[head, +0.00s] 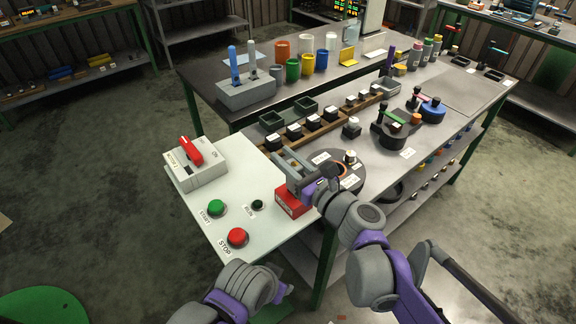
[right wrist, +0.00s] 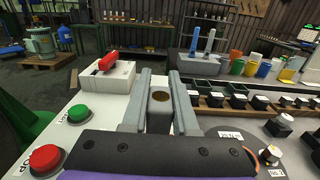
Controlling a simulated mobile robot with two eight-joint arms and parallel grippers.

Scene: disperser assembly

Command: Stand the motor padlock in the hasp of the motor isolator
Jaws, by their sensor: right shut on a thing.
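The motor isolator is a pale grey box (head: 208,166) with a red handle (head: 190,150), at the left end of the white panel. It also shows in the right wrist view (right wrist: 108,77), left of the fingers. Its hasp is too small to make out. My right gripper (head: 289,167) is over the panel's right edge, right of the isolator and apart from it. It is shut on the motor padlock, whose red labelled body (head: 291,203) shows below the fingers. In the right wrist view a grey part with a brown round spot (right wrist: 160,98) sits between the fingers.
A green button (head: 216,207) and a red stop button (head: 237,236) stand up from the white panel (head: 265,235). A wooden rail (head: 320,128) with several dark blocks lies behind the gripper. A round dark stand (head: 352,172) is close on its right. The panel between isolator and gripper is mostly clear.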

